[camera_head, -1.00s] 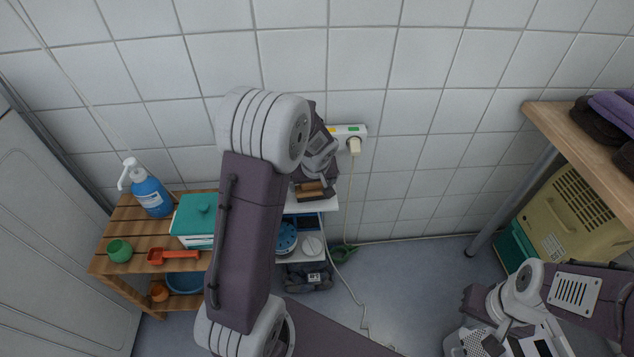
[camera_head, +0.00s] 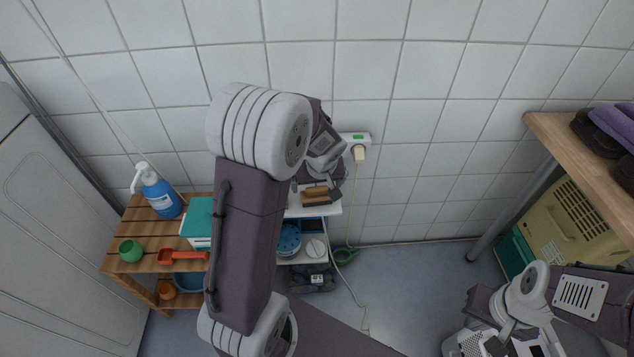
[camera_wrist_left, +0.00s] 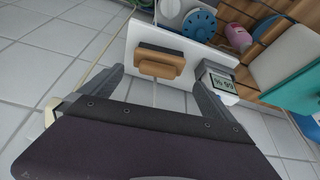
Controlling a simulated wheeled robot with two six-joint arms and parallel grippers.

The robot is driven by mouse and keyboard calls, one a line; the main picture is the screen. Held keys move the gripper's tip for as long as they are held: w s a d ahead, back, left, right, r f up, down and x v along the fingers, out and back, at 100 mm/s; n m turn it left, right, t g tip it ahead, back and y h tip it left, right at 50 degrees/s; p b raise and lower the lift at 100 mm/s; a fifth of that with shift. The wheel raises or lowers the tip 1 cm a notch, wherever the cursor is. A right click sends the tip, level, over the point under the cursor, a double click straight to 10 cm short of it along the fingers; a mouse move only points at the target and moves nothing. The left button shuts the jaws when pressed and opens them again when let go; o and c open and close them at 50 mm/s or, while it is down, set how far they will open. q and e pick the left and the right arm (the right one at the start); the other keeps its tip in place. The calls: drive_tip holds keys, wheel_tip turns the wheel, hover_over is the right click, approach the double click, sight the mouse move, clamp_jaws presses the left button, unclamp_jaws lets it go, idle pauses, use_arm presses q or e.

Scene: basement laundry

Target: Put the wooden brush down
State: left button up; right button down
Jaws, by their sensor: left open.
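The wooden brush (camera_head: 316,195) rests on the white shelf top (camera_head: 327,210) against the tiled wall. It also shows in the left wrist view (camera_wrist_left: 160,65), lying on the white surface with its wooden part towards me. My left gripper (camera_wrist_left: 158,88) is open and empty. Its two fingers stand apart on either side, just short of the brush. In the head view my left arm hides much of the shelf. My right gripper (camera_head: 490,335) is at the lower right, far from the brush, and I cannot tell its jaw state.
A small grey digital display (camera_wrist_left: 217,80) stands on the white top beside the brush. A slatted wooden rack (camera_head: 150,235) holds a blue pump bottle (camera_head: 160,192), a green cup (camera_head: 130,250) and a red scoop (camera_head: 180,256). A plug and cord (camera_head: 358,155) hang at the right.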

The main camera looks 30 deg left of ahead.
use_arm(q)
drive_tip(key=s+d+m+g+h, duration=0.1)
drive_tip(key=s+d+m+h, duration=0.1)
drive_tip(key=s+d+m, duration=0.45)
drive_tip(key=s+d+m+g+h, duration=0.1)
drive_tip(key=s+d, duration=0.2)
drive_tip(key=s, duration=0.7)
wheel_tip(320, 180, up, 34)
drive_tip(key=p, duration=3.5)
drive_tip(key=shift+w+r, duration=0.15)
drive_tip(key=shift+w, duration=0.05)
use_arm(e)
wheel_tip(320, 180, up, 36)
use_arm(q)
drive_tip(key=shift+d, duration=0.1)
